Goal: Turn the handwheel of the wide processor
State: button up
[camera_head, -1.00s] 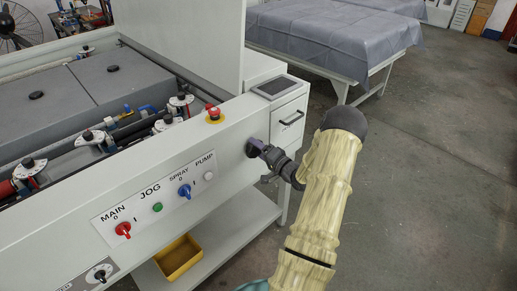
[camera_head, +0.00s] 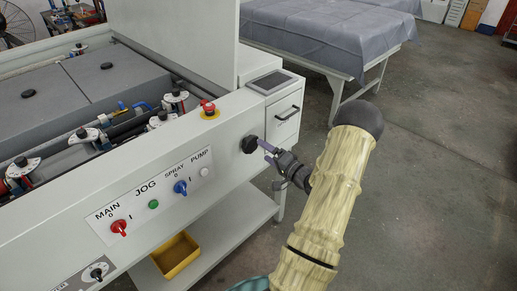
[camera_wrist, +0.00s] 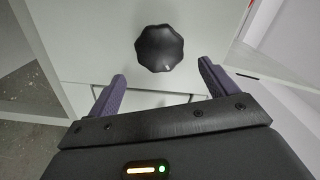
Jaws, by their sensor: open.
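The handwheel is a black lobed knob (camera_head: 250,144) on the right part of the processor's (camera_head: 75,215) white front panel. In the wrist view the handwheel (camera_wrist: 159,48) shows whole, ahead of and between the lines of the two purple fingers. My gripper (camera_head: 266,146) is just right of the handwheel in the head view, its fingers pointing at it. In the wrist view my gripper (camera_wrist: 160,82) is open and empty, with a gap between the fingertips and the handwheel.
A red emergency stop button (camera_head: 209,108) sits on the panel's top edge. Red MAIN (camera_head: 119,227) and blue SPRAY (camera_head: 181,187) switches are left of the handwheel. A yellow tray (camera_head: 176,256) lies on the lower shelf. A cloth-covered table (camera_head: 320,35) stands behind; the floor at right is clear.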

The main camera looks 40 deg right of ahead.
jog(key=s+b, duration=0.1)
jog(key=s, duration=1)
jog(key=shift+d, duration=0.35)
jog(key=shift+w, duration=0.1)
jog(key=w+a+r+n+g+h+p, duration=0.1)
jog(key=w+a+r+n+g+p, duration=0.2)
jog(key=w+a, duration=0.35)
jog(key=w+a+r+n+g+h+p, duration=0.1)
jog(key=w+a+r+n+g, duration=0.2)
jog(key=w+a+n+g, duration=0.3)
jog(key=s+a+r+n+g+p, duration=0.1)
jog(key=s+a+r+n+g, duration=0.1)
jog(key=s+a, duration=0.5)
jog(key=s+a+r+n+g+p, duration=0.2)
jog(key=s+a+r+g, duration=0.2)
jog(key=a, duration=1.2)
jog(key=s+r, duration=0.1)
jog(key=s, duration=0.2)
jog(key=shift+s+r+y+p, duration=0.3)
jog(key=shift+s+r+y, duration=0.05)
jog(key=shift+r+y, duration=0.05)
